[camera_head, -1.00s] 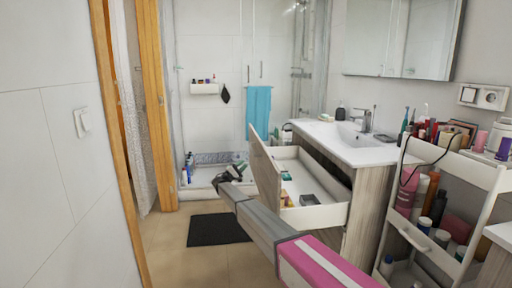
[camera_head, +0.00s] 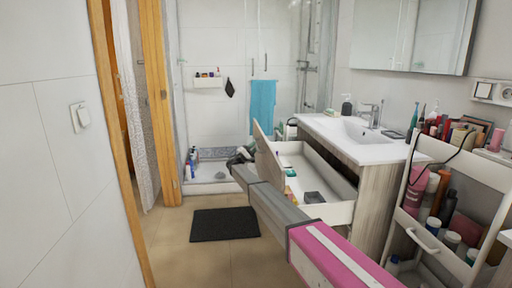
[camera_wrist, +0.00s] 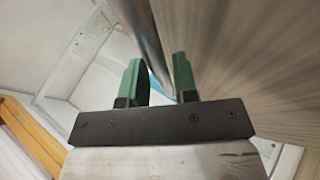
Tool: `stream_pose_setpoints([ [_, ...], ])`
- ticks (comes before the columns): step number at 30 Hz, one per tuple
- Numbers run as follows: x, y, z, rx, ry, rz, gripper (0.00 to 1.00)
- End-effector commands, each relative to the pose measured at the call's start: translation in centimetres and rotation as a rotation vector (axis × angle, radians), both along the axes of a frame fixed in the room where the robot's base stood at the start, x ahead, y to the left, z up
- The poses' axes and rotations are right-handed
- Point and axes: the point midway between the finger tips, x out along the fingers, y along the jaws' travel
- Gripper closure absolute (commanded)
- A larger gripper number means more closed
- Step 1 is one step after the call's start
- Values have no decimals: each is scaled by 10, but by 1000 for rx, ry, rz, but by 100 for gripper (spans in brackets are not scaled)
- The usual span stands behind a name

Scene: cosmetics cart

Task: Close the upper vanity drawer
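The upper vanity drawer (camera_head: 335,213) stands pulled out from under the white sink top, with a few small items inside. Its wood-grain front panel (camera_head: 268,160) faces left in the head view and fills the right of the wrist view (camera_wrist: 255,60). My gripper (camera_head: 240,157) is at the outer side of this front panel, partly hidden by my arm in the head view. In the wrist view its two green fingers (camera_wrist: 157,85) are apart, with a grey metal bar (camera_wrist: 150,40), seemingly the drawer handle, running between them. A gap shows beside the bar; firm contact cannot be made out.
A white cart (camera_head: 474,173) with bottles stands right of the vanity (camera_head: 382,202). The sink (camera_head: 365,132) is above the drawer. A dark mat (camera_head: 224,224) lies on the floor left of my arm. A glass shower is behind; a wooden door frame (camera_head: 160,110) stands left.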

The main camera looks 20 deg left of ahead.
Motion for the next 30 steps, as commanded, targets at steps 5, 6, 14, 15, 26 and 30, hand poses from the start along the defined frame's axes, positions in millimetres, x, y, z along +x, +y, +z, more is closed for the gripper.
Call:
stream_pose_setpoints([
  [5, 10, -8, 8, 0, 0, 0, 73],
  [6, 10, -9, 8, 0, 0, 0, 73],
  [14, 10, -9, 8, 0, 0, 0, 89],
  [15, 10, -9, 8, 0, 0, 0, 100],
  [26, 13, -16, 8, 0, 0, 0, 100],
  [30, 18, -30, 8, 0, 1, -1, 100],
])
